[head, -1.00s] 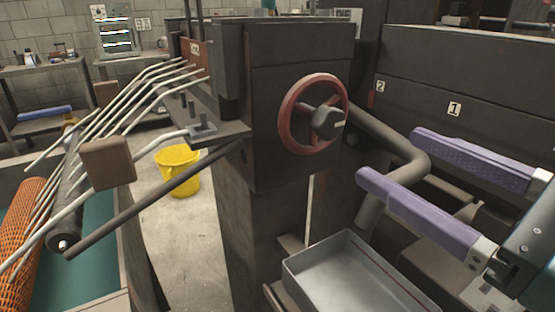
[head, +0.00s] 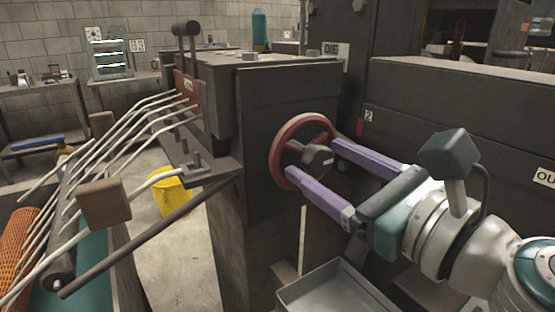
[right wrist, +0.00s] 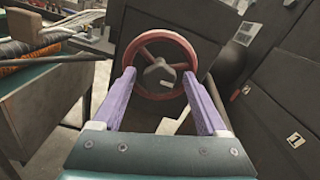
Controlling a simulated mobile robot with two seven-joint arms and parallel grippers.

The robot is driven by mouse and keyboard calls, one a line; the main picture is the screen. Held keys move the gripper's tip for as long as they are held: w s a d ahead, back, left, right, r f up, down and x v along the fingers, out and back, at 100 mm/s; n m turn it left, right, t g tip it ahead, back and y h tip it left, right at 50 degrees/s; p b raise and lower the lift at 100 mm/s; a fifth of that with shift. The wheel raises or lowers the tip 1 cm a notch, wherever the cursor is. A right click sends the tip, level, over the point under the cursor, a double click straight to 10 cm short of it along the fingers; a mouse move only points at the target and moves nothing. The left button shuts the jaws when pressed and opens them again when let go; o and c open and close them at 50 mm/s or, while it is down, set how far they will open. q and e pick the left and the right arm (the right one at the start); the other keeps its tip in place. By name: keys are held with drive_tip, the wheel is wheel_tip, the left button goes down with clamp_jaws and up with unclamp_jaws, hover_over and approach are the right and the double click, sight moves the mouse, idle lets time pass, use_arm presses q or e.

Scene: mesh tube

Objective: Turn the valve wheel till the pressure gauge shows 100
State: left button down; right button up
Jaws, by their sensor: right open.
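The red valve wheel (head: 279,147) stands upright on the front face of a dark machine block, with a grey hub at its centre. It also shows in the right wrist view (right wrist: 189,48). My right gripper (head: 312,159) is open and empty, its two purple fingers pointing at the wheel. In the right wrist view, the fingertips (right wrist: 158,74) lie at the left and right of the wheel's rim, with the hub between them. I cannot tell whether they touch the rim. I make out no pressure gauge. My left gripper is not in view.
A grey metal tray (head: 335,290) sits below the wheel. White bent rods and a wooden block (head: 103,203) stick out at the left. A yellow bucket (head: 172,194) stands on the floor behind them. A dark panelled cabinet (head: 450,110) is at the right.

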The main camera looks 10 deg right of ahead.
drive_tip(key=shift+c, duration=0.2)
clamp_jaws()
idle(0.4)
